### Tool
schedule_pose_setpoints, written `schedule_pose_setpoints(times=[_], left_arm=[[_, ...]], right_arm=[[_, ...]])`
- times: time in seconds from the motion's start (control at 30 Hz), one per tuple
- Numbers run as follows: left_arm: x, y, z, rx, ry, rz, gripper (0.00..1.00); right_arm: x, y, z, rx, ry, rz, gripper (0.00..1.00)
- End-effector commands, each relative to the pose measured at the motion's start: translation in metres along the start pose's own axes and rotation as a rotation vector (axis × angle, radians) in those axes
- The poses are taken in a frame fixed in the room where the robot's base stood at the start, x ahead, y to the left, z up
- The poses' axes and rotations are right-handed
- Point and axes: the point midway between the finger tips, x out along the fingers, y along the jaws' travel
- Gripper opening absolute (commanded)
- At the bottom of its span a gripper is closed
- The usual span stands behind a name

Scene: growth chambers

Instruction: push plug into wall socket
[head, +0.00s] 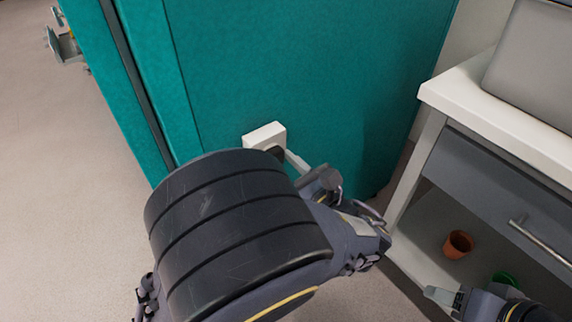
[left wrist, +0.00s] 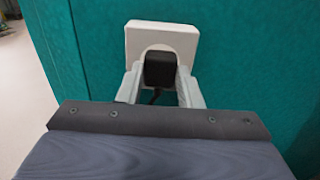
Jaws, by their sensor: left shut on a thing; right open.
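The white wall socket (head: 264,136) is on the teal side panel of a tall cabinet. It also shows in the left wrist view (left wrist: 178,36), with a round recess in its face. The black plug (left wrist: 159,70) is in front of that recess and overlaps it; I cannot tell how deep it sits. My left gripper (left wrist: 160,82) is shut on the plug, one finger on each side, with the cord hanging below. In the head view my left arm hides most of the plug. My right gripper (head: 444,297) is open and empty at the lower right, away from the socket.
A white-topped bench (head: 500,121) with a grey drawer (head: 480,185) stands at the right. A terracotta pot (head: 458,244) and a green pot (head: 505,279) are on its lower shelf. A grey box (head: 535,62) sits on top. The floor at left is clear.

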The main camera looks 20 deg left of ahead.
Motion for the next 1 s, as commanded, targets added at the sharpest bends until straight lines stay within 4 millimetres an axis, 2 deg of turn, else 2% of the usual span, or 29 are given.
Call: schedule_pose_setpoints(times=[0.1,0.13,0.3,0.57,0.67,1.0], left_arm=[[0.003,0.000,0.000,0.001,0.000,0.002,0.09],[0.003,0.000,0.000,0.000,0.000,0.001,0.35],[0.003,0.000,0.000,0.000,-0.001,0.001,0.57],[0.002,0.000,0.000,0.000,0.000,0.000,0.57],[-0.004,-0.001,0.001,0.000,-0.001,-0.003,0.57],[-0.058,-0.001,0.002,0.001,-0.002,-0.003,0.57]], right_arm=[[-0.001,-0.001,-0.001,0.000,0.000,0.000,0.56],[-0.001,0.000,-0.001,0.000,0.000,0.000,0.56],[-0.001,0.000,0.000,0.000,0.000,0.000,0.56],[-0.001,0.000,-0.001,0.000,0.000,0.000,0.56],[-0.003,-0.001,-0.002,0.000,0.000,0.000,0.56],[-0.016,-0.007,-0.008,0.000,0.000,0.000,0.56]])
